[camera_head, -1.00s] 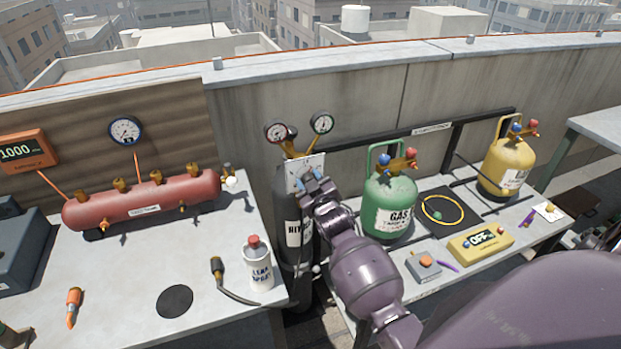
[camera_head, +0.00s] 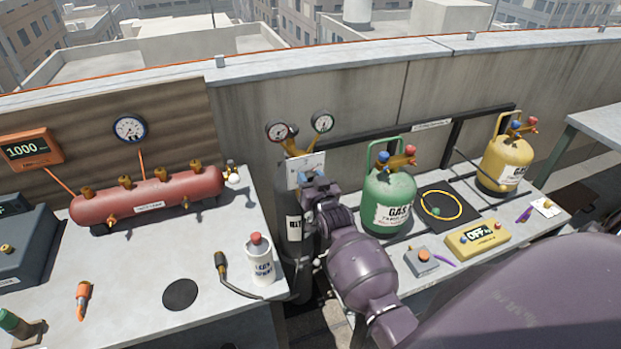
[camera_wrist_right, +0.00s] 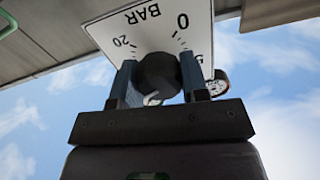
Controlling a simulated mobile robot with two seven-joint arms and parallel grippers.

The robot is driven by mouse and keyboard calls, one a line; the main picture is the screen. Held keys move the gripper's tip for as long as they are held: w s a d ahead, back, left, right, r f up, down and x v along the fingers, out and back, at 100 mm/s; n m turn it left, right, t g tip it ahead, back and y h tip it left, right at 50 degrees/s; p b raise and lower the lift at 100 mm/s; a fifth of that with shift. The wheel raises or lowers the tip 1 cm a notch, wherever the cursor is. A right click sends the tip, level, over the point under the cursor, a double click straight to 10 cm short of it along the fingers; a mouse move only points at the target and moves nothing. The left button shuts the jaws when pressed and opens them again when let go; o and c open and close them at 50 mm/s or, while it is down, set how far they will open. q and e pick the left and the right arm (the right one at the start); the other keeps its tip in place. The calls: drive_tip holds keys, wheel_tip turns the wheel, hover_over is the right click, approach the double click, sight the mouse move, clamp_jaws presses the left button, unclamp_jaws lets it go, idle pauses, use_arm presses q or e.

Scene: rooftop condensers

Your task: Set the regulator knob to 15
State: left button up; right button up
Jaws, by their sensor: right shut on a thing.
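The regulator knob (camera_wrist_right: 158,76) is dark and round in the right wrist view, in front of a white scale plate (camera_wrist_right: 145,28) marked BAR, 0 and 20. My right gripper (camera_wrist_right: 160,84) is shut on the knob, one finger on each side. In the head view the plate (camera_head: 305,165) stands at the top of the dark nitrogen cylinder (camera_head: 292,225), below two round gauges (camera_head: 323,122). The knob is hidden there behind my right gripper (camera_head: 313,180). My left gripper is not in view.
A green gas cylinder (camera_head: 388,200) stands close right of my right arm. On the left bench are a red manifold (camera_head: 150,197), a white spray can (camera_head: 260,262) and a torch (camera_head: 221,264). A scale display (camera_head: 477,237) reads OFF.

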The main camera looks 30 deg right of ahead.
idle(0.3)
drive_tip(key=o, duration=0.9)
drive_tip(key=shift+o, duration=0.2)
drive_tip(key=shift+s, duration=0.1)
drive_tip(key=v, duration=1)
drive_tip(key=shift+s, duration=0.3)
drive_tip(key=shift+a+f, duration=0.1)
drive_tip(key=shift+a, duration=0.05)
drive_tip(key=s+a+f+n+g+y, duration=0.2)
drive_tip(key=s+a+f+g, duration=0.1)
drive_tip(key=s, duration=0.6)
drive_tip(key=s+a+f+n+g+y, duration=0.1)
drive_tip(key=s+a+f+n+g, duration=0.1)
drive_tip(key=s+a+f, duration=0.3)
drive_tip(key=s+f+n, duration=0.1)
drive_tip(key=s+f, duration=0.2)
drive_tip(key=s, duration=0.1)
drive_tip(key=shift+s+f+g+y, duration=0.2)
drive_tip(key=shift+s+g+y, duration=0.05)
drive_tip(key=shift+g+y, duration=0.15)
